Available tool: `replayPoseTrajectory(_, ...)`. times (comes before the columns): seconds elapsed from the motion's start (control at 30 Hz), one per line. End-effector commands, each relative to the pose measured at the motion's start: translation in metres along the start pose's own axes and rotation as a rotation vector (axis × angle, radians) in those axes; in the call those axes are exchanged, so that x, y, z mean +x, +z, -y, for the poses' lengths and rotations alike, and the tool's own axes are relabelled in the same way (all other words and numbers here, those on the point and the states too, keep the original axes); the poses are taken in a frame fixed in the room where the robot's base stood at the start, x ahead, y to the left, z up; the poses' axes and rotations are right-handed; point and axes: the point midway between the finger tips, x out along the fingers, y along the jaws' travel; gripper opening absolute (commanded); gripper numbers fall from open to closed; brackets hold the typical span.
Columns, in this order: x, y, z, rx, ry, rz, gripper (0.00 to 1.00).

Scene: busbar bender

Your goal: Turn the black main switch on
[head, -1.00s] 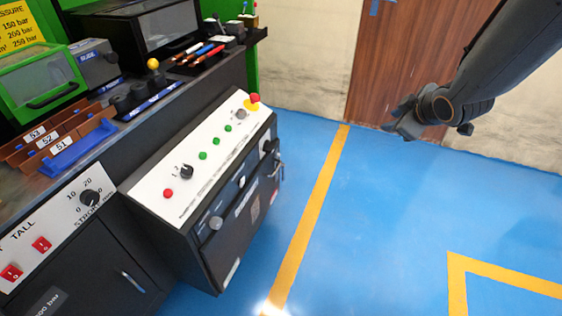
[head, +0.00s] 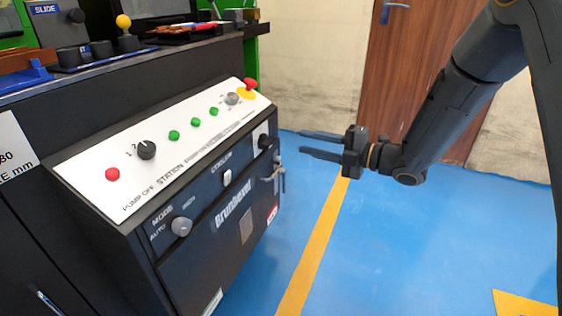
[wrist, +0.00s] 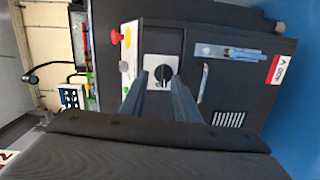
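The black main switch (head: 264,141) is a round black knob on a white plate at the right end of the dark control cabinet (head: 165,262). In the wrist view the switch (wrist: 161,73) shows just beyond and between my fingertips, with its white plate partly covered by the fingers. I cannot read its position marks. My gripper (head: 302,141) is open and empty, to the right of the switch and apart from it, with both fingers pointing left at the cabinet's end. Its fingers also show in the wrist view (wrist: 157,84).
A red emergency stop (head: 250,84) on a yellow base sits above the switch. A metal handle (head: 279,170) juts out just below it. A black station knob (head: 147,149), green buttons and a silver mode knob (head: 181,226) are further left. The blue floor at right is clear.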

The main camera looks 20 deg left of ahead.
Motion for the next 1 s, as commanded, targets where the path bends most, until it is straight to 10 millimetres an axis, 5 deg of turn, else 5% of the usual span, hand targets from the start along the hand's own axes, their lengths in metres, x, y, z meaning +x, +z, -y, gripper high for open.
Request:
replayPoseTrajectory(0.2, 0.009, -0.012, 0.021, -0.057, 0.050, -0.098, 0.29)
replayPoseTrajectory(0.73, 0.074, -0.021, 0.018, -0.065, 0.057, -0.111, 0.29)
replayPoseTrajectory(1.0, 0.087, -0.022, 0.016, -0.062, 0.056, -0.108, 0.29)
